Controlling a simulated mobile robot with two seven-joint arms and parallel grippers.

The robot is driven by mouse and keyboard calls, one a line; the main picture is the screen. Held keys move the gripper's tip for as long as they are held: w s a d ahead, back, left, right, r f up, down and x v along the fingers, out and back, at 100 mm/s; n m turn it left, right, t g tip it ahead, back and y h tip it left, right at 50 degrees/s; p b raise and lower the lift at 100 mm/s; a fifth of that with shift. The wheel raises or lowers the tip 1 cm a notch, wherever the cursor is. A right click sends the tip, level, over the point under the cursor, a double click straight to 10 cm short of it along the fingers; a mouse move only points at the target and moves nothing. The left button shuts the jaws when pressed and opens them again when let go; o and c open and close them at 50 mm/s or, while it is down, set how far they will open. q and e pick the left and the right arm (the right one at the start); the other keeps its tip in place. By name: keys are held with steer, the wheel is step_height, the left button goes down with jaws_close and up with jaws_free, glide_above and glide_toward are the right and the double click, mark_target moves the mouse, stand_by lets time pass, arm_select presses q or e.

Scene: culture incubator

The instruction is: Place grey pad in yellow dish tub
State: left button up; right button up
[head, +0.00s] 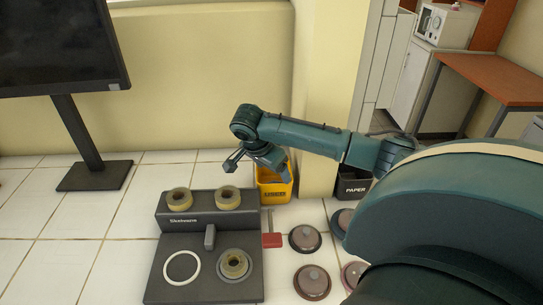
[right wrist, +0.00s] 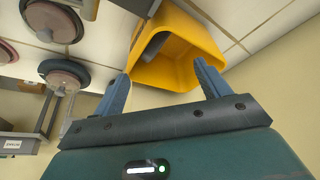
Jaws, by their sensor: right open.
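The yellow dish tub (head: 275,188) stands on the tiled floor beside the wall, right of the dark machine. It also shows in the right wrist view (right wrist: 180,60), with its opening facing the camera. A grey flat piece (right wrist: 152,47), which looks like the grey pad, is inside the tub against a wall; it is partly hidden. My right gripper (head: 236,160) is at the tub's upper left in the head view. In the right wrist view its two blue fingers (right wrist: 162,88) are spread with nothing between them. My left gripper is not in view.
A dark machine (head: 187,243) with several rings stands left of the tub. Several round lidded discs (head: 312,282) lie on the floor to its right. A black paper bin (head: 352,186) is behind my right arm. A monitor on a stand (head: 92,177) is at left.

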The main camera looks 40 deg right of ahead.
steer(key=shift+r, duration=0.25)
steer(key=v, duration=1.1)
steer(key=shift+r, duration=0.4)
steer(key=shift+s+a, duration=0.1)
steer(key=shift+a, duration=0.1)
